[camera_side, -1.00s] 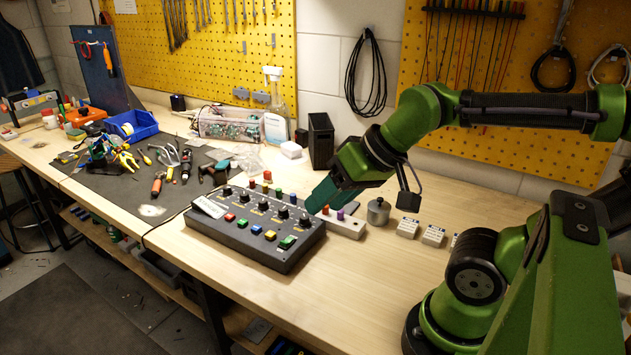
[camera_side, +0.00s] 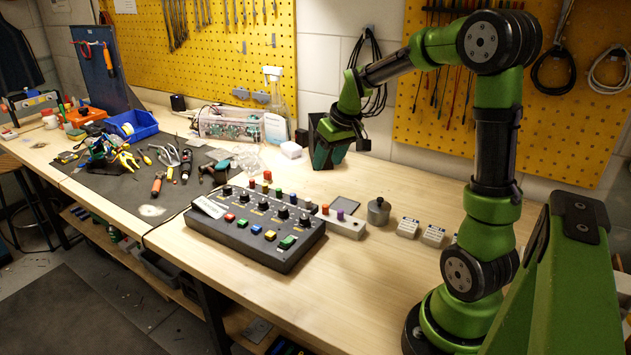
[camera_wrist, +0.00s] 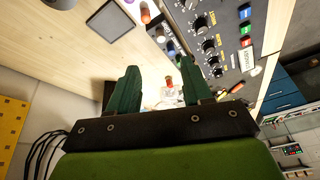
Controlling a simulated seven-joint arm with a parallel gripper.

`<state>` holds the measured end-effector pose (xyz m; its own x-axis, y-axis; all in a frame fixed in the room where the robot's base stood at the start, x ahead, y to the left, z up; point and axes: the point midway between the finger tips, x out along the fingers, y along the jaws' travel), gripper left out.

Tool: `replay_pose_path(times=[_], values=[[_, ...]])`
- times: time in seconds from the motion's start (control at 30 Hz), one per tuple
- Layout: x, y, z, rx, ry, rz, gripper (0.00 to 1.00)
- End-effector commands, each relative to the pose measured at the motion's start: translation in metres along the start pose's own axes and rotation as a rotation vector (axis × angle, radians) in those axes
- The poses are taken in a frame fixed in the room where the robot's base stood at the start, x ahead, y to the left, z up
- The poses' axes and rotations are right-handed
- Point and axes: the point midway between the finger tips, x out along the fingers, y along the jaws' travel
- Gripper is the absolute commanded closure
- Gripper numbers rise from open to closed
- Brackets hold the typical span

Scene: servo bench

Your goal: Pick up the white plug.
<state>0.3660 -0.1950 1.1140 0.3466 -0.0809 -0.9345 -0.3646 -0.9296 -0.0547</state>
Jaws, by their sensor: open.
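My gripper (camera_side: 331,152) hangs over the back of the bench, in front of the dark upright box, with its teal fingers pointing down. In the wrist view my gripper (camera_wrist: 160,84) is open, the fingers apart with nothing held between them. A pale block (camera_side: 346,227) beside the control box holds a red plug (camera_side: 325,209) and a purple plug (camera_side: 340,214). The purple plug (camera_wrist: 145,16) also shows at the top of the wrist view, with an orange-red plug (camera_wrist: 160,35) near it.
The black control box (camera_side: 254,234) with knobs and coloured buttons stands left of the pale block. A dark square pad (camera_side: 345,203) lies behind the block. A metal pot (camera_side: 378,211) and small labelled blocks (camera_side: 408,227) stand to the right.

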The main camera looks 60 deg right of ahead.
Motion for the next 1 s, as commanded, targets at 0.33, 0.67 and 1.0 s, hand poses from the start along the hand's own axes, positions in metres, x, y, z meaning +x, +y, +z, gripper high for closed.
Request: replay_pose_path(times=[0.33, 0.67, 1.0], values=[[0.03, 0.0, -0.013, -0.126, 0.023, 0.008, 0.51], [0.097, 0.0, -0.015, -0.125, 0.027, 0.008, 0.51], [0.127, 0.0, -0.014, -0.124, 0.025, 0.008, 0.51]])
